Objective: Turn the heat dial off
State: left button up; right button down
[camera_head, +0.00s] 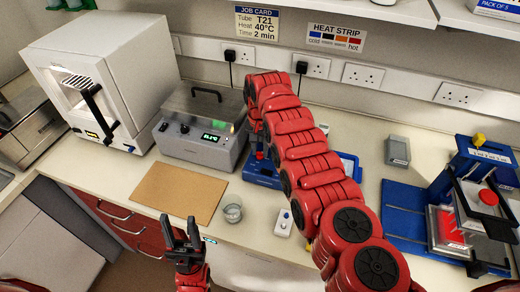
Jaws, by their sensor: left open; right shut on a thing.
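The grey heating unit (205,125) stands at the back of the bench with a dark-handled lid. A small dark dial (185,129) sits on its front, left of a lit green display (210,138) reading about 21 °C. The dial's exact setting is too small to read. My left gripper (183,238) is open and empty by the bench's front edge, below and well apart from the dial. My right arm reaches across the middle to the right side of the heating unit. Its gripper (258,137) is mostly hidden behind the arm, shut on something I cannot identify.
A white cabinet (130,60) stands left of the heating unit. A brown mat (180,190) and a clear cup (232,213) lie in front. A blue rack (262,172) is partly behind my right arm. A blue press (480,165) stands at right.

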jog(key=shift+f+n+b, duration=0.2)
jog(key=shift+n+b, duration=0.6)
jog(key=n+b, duration=0.4)
jog(key=shift+b, duration=0.4)
jog(key=n+b, duration=0.1)
jog(key=n, duration=0.2)
jog(key=shift+r, duration=0.1)
jog(key=n, duration=0.3)
jog(key=shift+r+n+b, duration=0.1)
jog(key=shift+n+b, duration=0.2)
jog(key=shift+b, duration=0.05)
jog(key=n, duration=0.5)
jog(key=shift+n, duration=0.4)
jog(key=c, duration=0.6)
grip_release()
